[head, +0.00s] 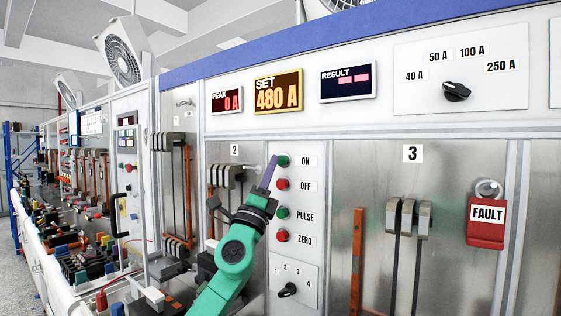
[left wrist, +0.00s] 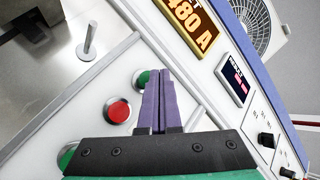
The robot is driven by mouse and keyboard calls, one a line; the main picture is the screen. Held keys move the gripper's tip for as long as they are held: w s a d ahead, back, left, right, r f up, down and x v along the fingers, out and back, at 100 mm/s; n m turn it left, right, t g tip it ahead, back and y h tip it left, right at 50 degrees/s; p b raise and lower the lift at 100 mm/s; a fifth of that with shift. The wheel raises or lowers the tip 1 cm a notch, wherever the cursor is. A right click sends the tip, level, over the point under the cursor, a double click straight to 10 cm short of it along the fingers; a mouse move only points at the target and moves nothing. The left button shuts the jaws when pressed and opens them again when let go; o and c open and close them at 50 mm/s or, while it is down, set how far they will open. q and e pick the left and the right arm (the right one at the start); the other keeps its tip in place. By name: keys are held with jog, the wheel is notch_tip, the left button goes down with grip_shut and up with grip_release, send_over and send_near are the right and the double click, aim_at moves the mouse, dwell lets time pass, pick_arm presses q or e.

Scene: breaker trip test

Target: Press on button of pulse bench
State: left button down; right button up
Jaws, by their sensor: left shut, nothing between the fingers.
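The bench panel (head: 330,125) carries a column of buttons. The green ON button (head: 283,160) is at the top, with the red OFF button (head: 282,184), the green PULSE button (head: 282,212) and the red ZERO button (head: 282,236) below. My left gripper (head: 270,161) is shut and empty, its purple fingertips just left of the ON button. In the left wrist view the fingertips (left wrist: 158,72) overlap the edge of the green ON button (left wrist: 142,79); I cannot tell whether they touch it. My right gripper is not in view.
Displays above read PEAK 0 A (head: 226,101), SET 480 A (head: 278,92) and RESULT with dashes (head: 347,83). A selector knob (head: 288,290) sits below the buttons. A red FAULT tag (head: 486,222) hangs at right. Breaker bays flank the button column.

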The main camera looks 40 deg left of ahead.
pick_arm(q)
jog(key=s+p, duration=0.1)
jog(key=s, duration=0.3)
jog(key=shift+s, duration=0.4)
jog(key=shift+r, duration=0.15)
dwell(0.4)
